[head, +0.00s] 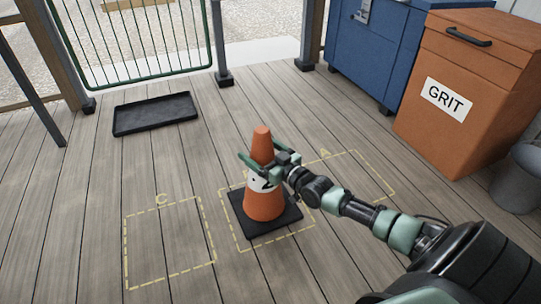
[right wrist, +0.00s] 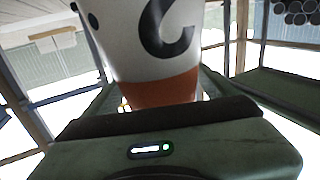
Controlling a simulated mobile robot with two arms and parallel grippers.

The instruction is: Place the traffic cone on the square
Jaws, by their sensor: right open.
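The traffic cone (head: 264,203) is orange with a white band and a black square base. My left gripper is not in view.
Square C (head: 126,250) to the left is empty. Square A (head: 386,182) to the right is partly behind my arm and looks empty. A black tray (head: 155,128) lies farther back. A blue cabinet (head: 375,55) and an orange GRIT bin (head: 440,140) stand at right, beside a grey bucket (head: 518,180).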

